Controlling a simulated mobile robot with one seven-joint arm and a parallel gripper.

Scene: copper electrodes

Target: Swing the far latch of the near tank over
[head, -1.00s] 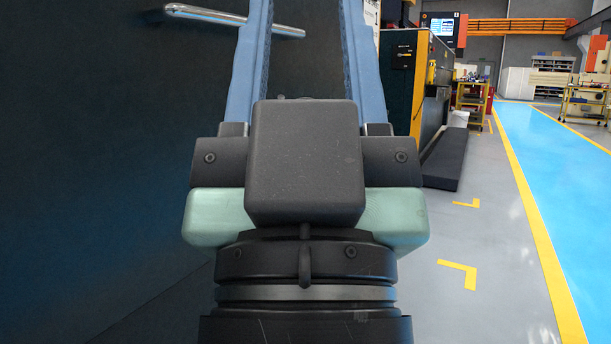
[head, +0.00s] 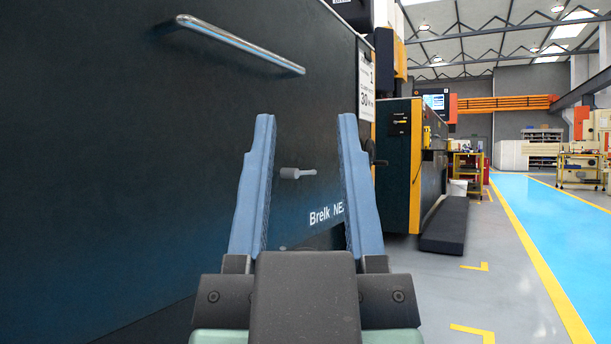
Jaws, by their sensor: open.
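The near tank (head: 120,170) is the large dark wall filling the left and middle of the view, with part of the lettering "Brelk NE" low on it. A small grey lever-shaped latch (head: 297,173) juts from its face, its thin arm pointing right, roughly level. My gripper (head: 306,118) is open and empty, its two blue fingers pointing away from me. The latch shows in the gap between the fingers, beyond them; I cannot tell how far. A dark lever (head: 380,162) shows just right of the right finger, which partly hides it; I cannot tell whether it is a latch.
A chrome bar handle (head: 240,45) runs across the upper tank face. A white sign (head: 366,80) hangs at its far end. Beyond stands a yellow and dark machine (head: 402,165) with a dark low block (head: 445,225) on the floor. The floor and blue lane (head: 530,220) at right are clear.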

